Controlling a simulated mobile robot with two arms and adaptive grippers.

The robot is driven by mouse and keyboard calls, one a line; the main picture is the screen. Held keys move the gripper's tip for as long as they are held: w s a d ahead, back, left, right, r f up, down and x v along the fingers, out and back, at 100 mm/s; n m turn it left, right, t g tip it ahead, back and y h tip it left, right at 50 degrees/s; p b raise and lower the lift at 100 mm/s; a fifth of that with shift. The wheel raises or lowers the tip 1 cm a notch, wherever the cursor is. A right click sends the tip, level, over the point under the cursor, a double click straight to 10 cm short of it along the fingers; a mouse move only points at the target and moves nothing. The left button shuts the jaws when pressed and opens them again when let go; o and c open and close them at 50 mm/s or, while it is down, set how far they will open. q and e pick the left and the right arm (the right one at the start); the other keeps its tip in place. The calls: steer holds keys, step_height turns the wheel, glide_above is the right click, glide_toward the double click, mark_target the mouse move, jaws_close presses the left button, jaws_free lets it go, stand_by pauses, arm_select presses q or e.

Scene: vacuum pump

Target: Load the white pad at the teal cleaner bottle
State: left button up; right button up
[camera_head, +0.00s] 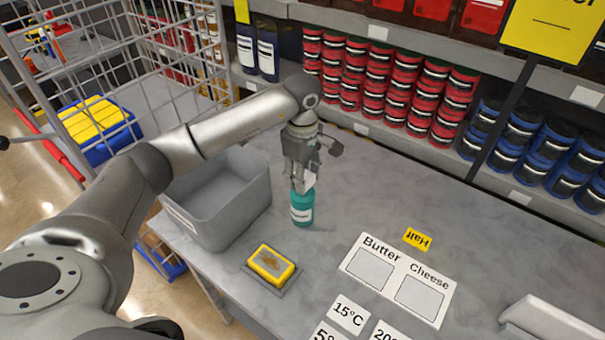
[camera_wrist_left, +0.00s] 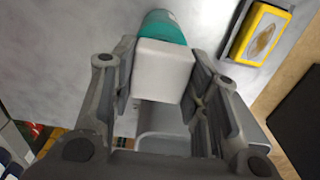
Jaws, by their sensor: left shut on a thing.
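The teal cleaner bottle (camera_head: 302,208) stands upright on the grey table, beside the grey bin. My left gripper (camera_head: 302,178) is right above the bottle, pointing down. It is shut on the white pad (camera_head: 309,182). In the left wrist view the white pad (camera_wrist_left: 163,70) sits between the two fingers, and the teal bottle (camera_wrist_left: 163,26) shows just past its far edge. The pad is at the bottle's top; I cannot tell whether they touch. My right gripper is not in view.
A grey bin (camera_head: 222,226) stands left of the bottle. A Butter and Cheese card (camera_head: 398,279) lies to the right. Shelves of red tins (camera_head: 390,90) and blue tins (camera_head: 540,145) line the back. The table's middle right is clear.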

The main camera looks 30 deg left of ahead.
arm_select(q)
steer(key=shift+f+b, duration=0.5)
stand_by(0.6)
steer(key=shift+f, duration=0.1)
stand_by(1.5)
steer(key=shift+r, duration=0.95)
steer(key=shift+r+p, duration=1.4)
steer(key=shift+r, duration=1.25)
